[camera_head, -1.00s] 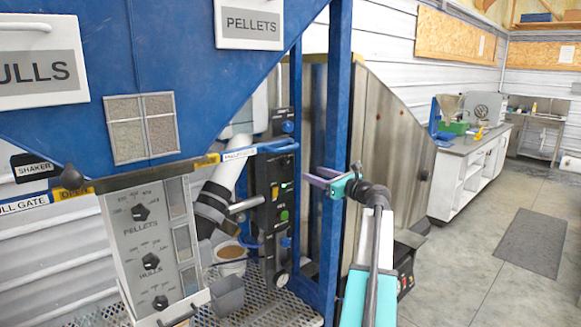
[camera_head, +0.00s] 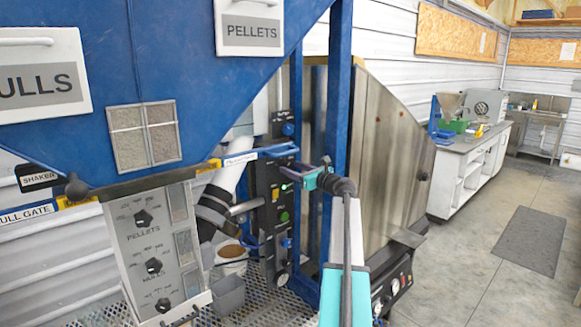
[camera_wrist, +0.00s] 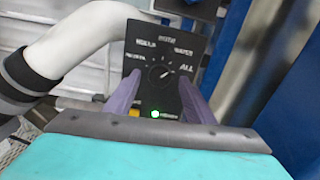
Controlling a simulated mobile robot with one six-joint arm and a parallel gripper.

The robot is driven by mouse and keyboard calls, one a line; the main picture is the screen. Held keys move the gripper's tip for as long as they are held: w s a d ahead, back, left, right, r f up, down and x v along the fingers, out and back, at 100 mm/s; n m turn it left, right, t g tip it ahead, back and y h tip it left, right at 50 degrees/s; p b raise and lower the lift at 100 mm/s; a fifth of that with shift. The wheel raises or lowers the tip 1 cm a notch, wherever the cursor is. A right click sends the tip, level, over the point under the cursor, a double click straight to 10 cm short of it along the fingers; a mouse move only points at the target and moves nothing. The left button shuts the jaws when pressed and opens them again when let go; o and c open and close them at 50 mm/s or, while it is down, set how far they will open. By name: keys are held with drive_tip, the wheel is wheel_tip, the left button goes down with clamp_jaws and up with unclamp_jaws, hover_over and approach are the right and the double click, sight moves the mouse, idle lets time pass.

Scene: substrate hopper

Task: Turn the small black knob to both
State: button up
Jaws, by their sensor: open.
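The small black knob (camera_wrist: 160,73) sits on the upper face of a black control panel (camera_wrist: 148,95), ringed by white labels. BOTH is at the top, HULLS upper left, and ALL at the right. A white pointer mark shows on the right side of the knob, but its exact setting is too small to tell. My gripper (camera_wrist: 161,80) is open, its two purple fingers on either side of the knob in the picture. I cannot tell whether they touch it. In the head view my gripper (camera_head: 291,178) is at the black panel (camera_head: 269,215), partly covering it.
A green light (camera_wrist: 155,114) and a yellow button (camera_wrist: 134,112) lie below the knob. A blue post (camera_head: 335,120) stands just right of the panel. A white pipe (camera_wrist: 75,45) runs at the left. A grey panel with larger knobs (camera_head: 155,240) is farther left.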

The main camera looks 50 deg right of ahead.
drive_tip(key=shift+w, duration=0.85)
drive_tip(key=c, duration=1.1)
drive_tip(key=shift+o, duration=0.2)
drive_tip(key=shift+f+n+b, duration=0.1)
drive_tip(key=shift+n+b, duration=0.3)
drive_tip(key=shift+b, duration=0.1)
drive_tip(key=n+b, duration=0.6)
drive_tip(key=b, duration=0.1)
drive_tip(key=shift+n+b, duration=0.4)
